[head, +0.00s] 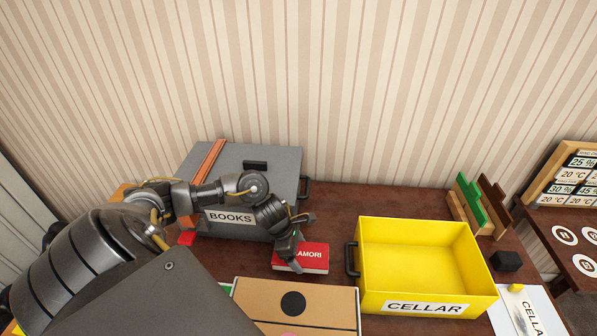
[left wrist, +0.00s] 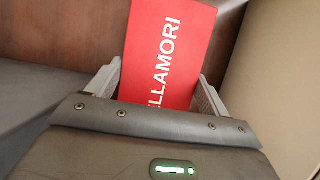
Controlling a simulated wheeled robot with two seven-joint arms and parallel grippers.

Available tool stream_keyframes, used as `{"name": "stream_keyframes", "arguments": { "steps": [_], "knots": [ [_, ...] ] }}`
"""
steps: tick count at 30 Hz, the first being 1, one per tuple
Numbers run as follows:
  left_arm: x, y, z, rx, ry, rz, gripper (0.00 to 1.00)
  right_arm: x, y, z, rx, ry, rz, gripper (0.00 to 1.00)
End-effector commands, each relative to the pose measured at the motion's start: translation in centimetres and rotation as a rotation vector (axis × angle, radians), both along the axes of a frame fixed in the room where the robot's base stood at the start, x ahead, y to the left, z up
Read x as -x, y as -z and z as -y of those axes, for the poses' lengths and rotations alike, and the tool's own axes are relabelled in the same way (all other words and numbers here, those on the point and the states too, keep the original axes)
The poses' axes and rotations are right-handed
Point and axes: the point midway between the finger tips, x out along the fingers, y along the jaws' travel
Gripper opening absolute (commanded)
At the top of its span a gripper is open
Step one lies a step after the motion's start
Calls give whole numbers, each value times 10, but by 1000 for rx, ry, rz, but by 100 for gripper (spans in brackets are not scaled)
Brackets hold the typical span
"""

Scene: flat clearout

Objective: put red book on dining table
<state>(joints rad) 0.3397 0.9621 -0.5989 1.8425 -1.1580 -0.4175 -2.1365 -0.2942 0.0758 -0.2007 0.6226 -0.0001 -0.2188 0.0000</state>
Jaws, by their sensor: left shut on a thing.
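The red book (head: 312,258) lies on the brown dining table (head: 345,207), between the grey box and the yellow crate, its cover lettering partly hidden by my left gripper. My left gripper (head: 290,262) reaches down over the book's left part. In the left wrist view the red book (left wrist: 172,50), with white letters ending in "LLAMORI", sits between the two fingers of my left gripper (left wrist: 158,85), which is shut on it. I cannot tell whether the book is slightly lifted or resting on the table. My right gripper is not in view.
A grey box labelled BOOKS (head: 260,170) stands behind my left arm. A yellow crate labelled CELLAR (head: 385,275) stands to the right. A cardboard box (head: 335,300) is in front. A wooden rack (head: 460,207) and a black block (head: 506,261) are at the right.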

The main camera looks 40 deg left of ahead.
Motion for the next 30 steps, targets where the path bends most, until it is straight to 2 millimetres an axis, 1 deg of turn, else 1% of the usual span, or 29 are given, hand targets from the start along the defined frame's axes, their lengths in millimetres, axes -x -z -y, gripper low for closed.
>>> {"name": "stream_keyframes", "arguments": {
  "steps": [1, 4, 7, 12, 15, 23, 28, 29, 30],
  "knots": [
    [-1, 1, 0, 0, 0, 1, 48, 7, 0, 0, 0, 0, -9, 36],
    [-1, 2, 0, 1, 0, 2, 48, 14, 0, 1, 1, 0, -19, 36],
    [0, 11, 0, 1, -1, -1, 48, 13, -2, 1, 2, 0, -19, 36],
    [0, 36, 0, 1, -4, -1, 48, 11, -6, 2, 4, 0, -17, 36],
    [0, 43, 0, 1, -2, 1, 48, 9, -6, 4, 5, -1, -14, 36],
    [-1, 44, 0, 0, -1, 2, 48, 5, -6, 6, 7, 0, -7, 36],
    [-1, 49, 0, -1, 0, 2, 48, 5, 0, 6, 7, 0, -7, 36],
    [0, 48, 0, -1, 1, 1, 84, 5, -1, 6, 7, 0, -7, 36],
    [0, 47, 0, -1, 0, 1, 89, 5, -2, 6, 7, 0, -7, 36]
  ]
}}
